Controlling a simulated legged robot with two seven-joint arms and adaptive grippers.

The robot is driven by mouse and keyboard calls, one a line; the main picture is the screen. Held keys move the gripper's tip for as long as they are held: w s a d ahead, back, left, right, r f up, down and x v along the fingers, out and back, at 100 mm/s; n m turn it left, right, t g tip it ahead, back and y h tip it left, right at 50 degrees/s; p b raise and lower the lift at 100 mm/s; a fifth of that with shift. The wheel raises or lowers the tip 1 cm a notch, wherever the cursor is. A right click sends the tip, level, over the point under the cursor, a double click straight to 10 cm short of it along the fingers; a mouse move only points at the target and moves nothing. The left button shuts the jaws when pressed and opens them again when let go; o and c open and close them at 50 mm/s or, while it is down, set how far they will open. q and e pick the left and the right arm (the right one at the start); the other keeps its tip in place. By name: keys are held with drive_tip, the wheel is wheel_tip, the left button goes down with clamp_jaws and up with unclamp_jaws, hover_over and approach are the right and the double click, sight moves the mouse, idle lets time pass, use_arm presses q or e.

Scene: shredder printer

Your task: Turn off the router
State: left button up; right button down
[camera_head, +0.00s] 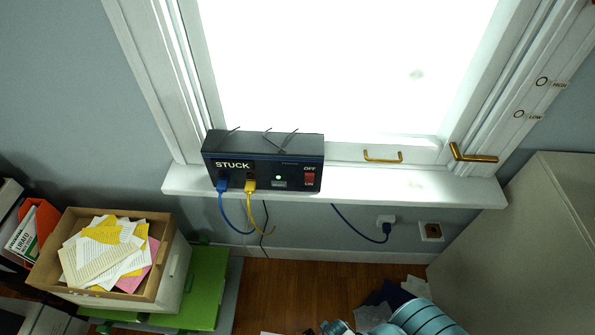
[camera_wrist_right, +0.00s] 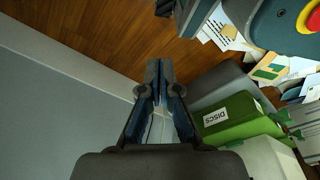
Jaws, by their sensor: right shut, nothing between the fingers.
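The router (camera_head: 262,163) is a dark box labelled "STUCK", standing on the white windowsill. Its red switch (camera_head: 310,180) is at the right end of its front, below the word "OFF". My right gripper (camera_wrist_right: 159,70) is shut and empty in the right wrist view, pointing over the floor, with no router in that view. My left gripper is not in view.
The windowsill (camera_head: 420,188) is bare right of the router. A box of papers (camera_head: 165,262) stands at lower left beside a green container (camera_head: 208,285). A grey cabinet (camera_head: 520,240) stands at right. A blue plug (camera_head: 386,228) sits in a wall socket under the sill.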

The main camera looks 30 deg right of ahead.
drive_tip(key=w+d+r+n+t+h, duration=0.2)
drive_tip(key=w+r+n+t+h, duration=0.35)
drive_tip(key=w+r, duration=1.1)
use_arm(q)
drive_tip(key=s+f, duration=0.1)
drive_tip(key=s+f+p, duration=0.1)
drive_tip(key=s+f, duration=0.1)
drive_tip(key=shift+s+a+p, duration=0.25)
drive_tip(key=shift+p, duration=0.1)
use_arm(e)
drive_tip(key=w+r+n+t+h, duration=0.1)
drive_tip(key=r+t, duration=0.4)
drive_tip(key=r, duration=1.2)
drive_tip(key=w+r+n+t+h, duration=0.2)
drive_tip(key=r+n+t+h, duration=0.1)
drive_tip(key=r, duration=1.3)
drive_tip(key=shift+w+r+t+h, duration=0.2)
drive_tip(key=shift+r+t+h, duration=0.15)
drive_tip(key=shift+t+h, duration=0.35)
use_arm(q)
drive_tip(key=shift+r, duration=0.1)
use_arm(e)
drive_tip(key=shift+a, duration=0.1)
